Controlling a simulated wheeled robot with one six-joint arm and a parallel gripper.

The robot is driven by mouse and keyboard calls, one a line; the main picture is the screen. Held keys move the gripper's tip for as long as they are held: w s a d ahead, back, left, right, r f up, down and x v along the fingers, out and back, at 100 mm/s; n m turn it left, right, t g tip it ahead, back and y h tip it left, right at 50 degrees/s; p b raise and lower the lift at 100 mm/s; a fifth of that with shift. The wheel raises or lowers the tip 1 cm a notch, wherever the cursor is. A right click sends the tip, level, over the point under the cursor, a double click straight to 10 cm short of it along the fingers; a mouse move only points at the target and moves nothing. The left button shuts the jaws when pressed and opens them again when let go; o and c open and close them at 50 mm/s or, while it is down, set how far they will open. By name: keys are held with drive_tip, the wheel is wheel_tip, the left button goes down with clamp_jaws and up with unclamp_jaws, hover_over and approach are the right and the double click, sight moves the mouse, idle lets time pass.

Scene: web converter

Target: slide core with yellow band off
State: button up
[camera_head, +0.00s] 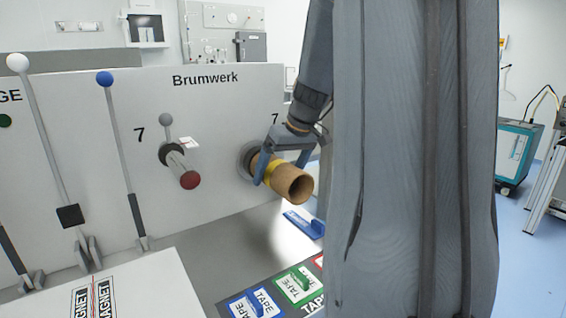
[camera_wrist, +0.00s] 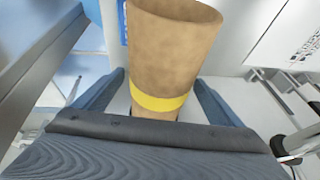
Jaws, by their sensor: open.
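The brown cardboard core with a yellow band (camera_head: 292,184) sits on a round mount on the Brumwerk panel, its hollow end facing out. It also fills the middle of the wrist view (camera_wrist: 172,48), with the yellow band (camera_wrist: 158,102) near my gripper's base. My gripper (camera_head: 268,168) is open, with its two blue-grey fingers on either side of the core near the band. In the wrist view the fingers (camera_wrist: 160,95) stand left and right of the core, with a gap visible on each side. The core's inner end and most of the mount are hidden.
A bare spindle with a red end (camera_head: 189,180) sticks out to the left. Levers with white (camera_head: 17,63) and blue (camera_head: 105,78) knobs stand farther left. Below lie a blue block (camera_head: 304,223) and several tape pads (camera_head: 298,285). My arm hides the panel's right side.

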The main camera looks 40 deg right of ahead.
drive_tip(key=shift+w+f, duration=0.15)
drive_tip(key=shift+f, duration=0.25)
drive_tip(key=shift+c, duration=0.2)
drive_tip(key=c, duration=1.4)
drive_tip(key=shift+s+a, duration=0.2)
drive_tip(key=shift+s, duration=2.3)
drive_tip(key=shift+s+a, duration=0.15)
drive_tip(key=shift+s, duration=2.35)
drive_tip(key=shift+s, duration=0.2)
